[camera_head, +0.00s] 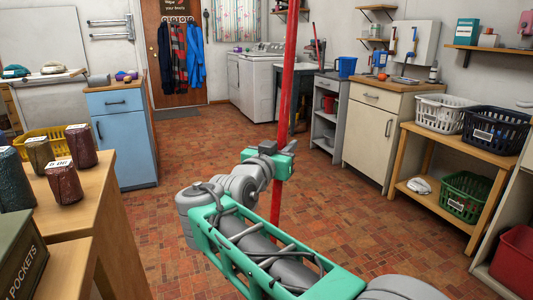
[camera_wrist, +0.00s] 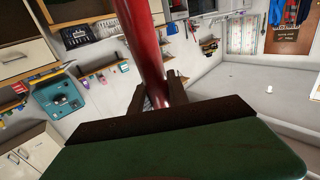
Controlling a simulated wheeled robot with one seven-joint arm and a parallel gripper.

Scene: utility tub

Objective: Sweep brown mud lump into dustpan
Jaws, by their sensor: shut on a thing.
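My gripper (camera_head: 277,151) is shut on a long red pole (camera_head: 289,75), which stands nearly upright and runs out of the top of the head view. The pole's lower part goes down behind my arm, so its bottom end is hidden. In the wrist view the dark fingers (camera_wrist: 158,95) close around the same red pole (camera_wrist: 147,45). I cannot see whether the pole has a brush on it. I see no brown mud lump and no clear dustpan in either view.
A wooden table (camera_head: 104,190) with several labelled dark cylinders stands close at left. A blue cabinet (camera_head: 122,150) is behind it. At right are a wooden-topped cabinet (camera_head: 372,140) and a shelf with baskets (camera_head: 443,110). The brick-patterned floor (camera_head: 200,140) between is clear.

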